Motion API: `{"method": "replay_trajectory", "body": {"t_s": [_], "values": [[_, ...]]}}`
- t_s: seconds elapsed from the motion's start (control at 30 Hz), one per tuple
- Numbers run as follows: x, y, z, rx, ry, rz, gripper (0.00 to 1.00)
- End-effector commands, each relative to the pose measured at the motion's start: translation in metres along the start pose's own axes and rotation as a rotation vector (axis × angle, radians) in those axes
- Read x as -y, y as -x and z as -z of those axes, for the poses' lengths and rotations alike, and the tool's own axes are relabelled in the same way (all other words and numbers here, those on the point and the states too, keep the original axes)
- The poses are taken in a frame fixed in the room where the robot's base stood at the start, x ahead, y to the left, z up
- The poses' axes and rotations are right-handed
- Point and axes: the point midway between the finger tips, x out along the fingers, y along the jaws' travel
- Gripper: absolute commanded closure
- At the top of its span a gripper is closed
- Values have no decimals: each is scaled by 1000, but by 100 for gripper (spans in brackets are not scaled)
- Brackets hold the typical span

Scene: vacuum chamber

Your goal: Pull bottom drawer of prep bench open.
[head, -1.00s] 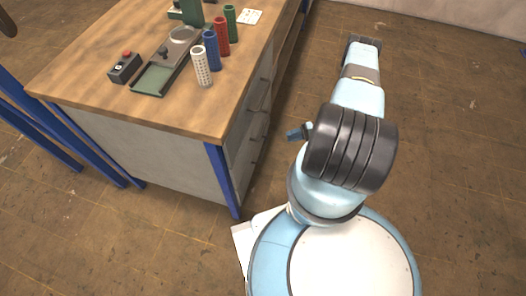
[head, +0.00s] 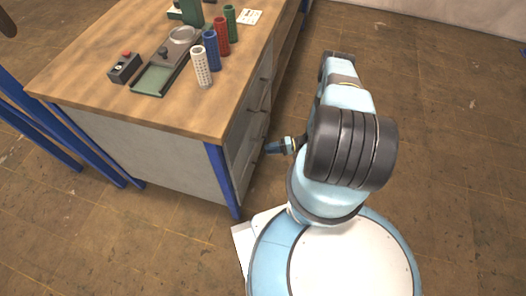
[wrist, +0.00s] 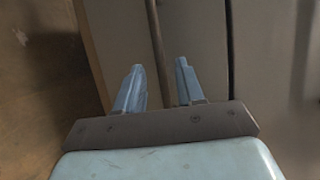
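The prep bench (head: 140,150) has a wooden top and a grey drawer front on its right side, with dark bar handles one above another. The bottom drawer's handle (head: 257,158) is low on that front, and the drawers look shut. My gripper (head: 270,149) is close beside the lower drawer front. In the wrist view my gripper (wrist: 159,68) is open, its two blue fingers apart. A thin bar handle (wrist: 155,40) runs between the fingers, apart from both. I cannot tell how deep the bar lies between them.
On the bench top stand several coloured cylinders, including a white one (head: 201,68), a green-grey tray fixture (head: 152,80) and a small box with a red button (head: 124,67). A blue bench leg (head: 222,180) stands near my base. The floor to the right is clear.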

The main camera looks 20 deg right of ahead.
Motion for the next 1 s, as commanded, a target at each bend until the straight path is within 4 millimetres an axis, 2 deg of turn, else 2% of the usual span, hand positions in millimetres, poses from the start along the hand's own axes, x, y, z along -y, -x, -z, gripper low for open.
{"method": "replay_trajectory", "body": {"t_s": [0.1,0.3,0.67,1.0], "values": [[0,-17,-1,3,-1,-1,62],[0,-33,-1,1,-1,-1,62],[0,-37,0,0,-1,-1,62],[0,-36,0,0,-1,-1,95]]}}
